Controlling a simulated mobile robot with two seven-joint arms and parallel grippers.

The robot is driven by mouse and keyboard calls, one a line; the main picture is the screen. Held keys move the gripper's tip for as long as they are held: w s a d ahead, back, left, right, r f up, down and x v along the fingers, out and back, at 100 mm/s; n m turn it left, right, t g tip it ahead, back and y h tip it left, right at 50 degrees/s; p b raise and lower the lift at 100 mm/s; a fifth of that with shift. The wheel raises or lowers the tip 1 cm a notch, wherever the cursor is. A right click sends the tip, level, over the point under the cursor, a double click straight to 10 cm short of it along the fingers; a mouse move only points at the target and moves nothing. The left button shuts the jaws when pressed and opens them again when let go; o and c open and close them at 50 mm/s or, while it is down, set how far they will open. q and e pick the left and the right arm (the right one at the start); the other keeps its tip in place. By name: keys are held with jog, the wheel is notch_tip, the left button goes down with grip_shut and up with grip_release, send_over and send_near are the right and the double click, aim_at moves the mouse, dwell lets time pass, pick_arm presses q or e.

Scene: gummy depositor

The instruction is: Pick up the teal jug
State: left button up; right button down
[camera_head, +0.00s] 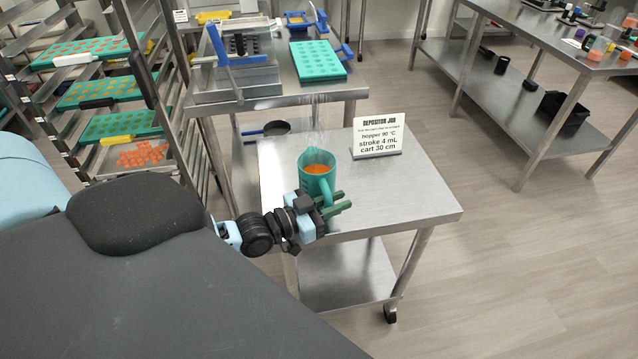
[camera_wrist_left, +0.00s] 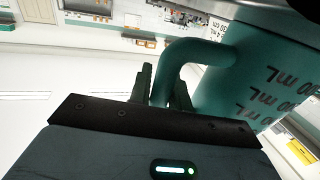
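The teal jug (camera_head: 316,178) stands upright near the left side of the steel cart top, with orange liquid inside and steam above. Its handle points toward my left gripper (camera_head: 338,202), whose green fingers lie on either side of the handle. In the left wrist view the jug (camera_wrist_left: 262,85) fills the right side, with its mL marks showing. Its handle runs down between the fingers of the left gripper (camera_wrist_left: 163,90). The fingers are very close to the handle, but I cannot tell whether they press on it. My right gripper is not in view.
A white sign (camera_head: 377,136) stands on the cart top (camera_head: 410,190) behind and right of the jug. A bench with a teal mould tray (camera_head: 318,62) is behind. A rack with trays (camera_head: 100,92) stands left. The cart's right side is clear.

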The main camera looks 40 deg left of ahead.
aim_at(310, 177)
pick_arm(q)
grip_shut()
jog(key=shift+r, duration=0.15)
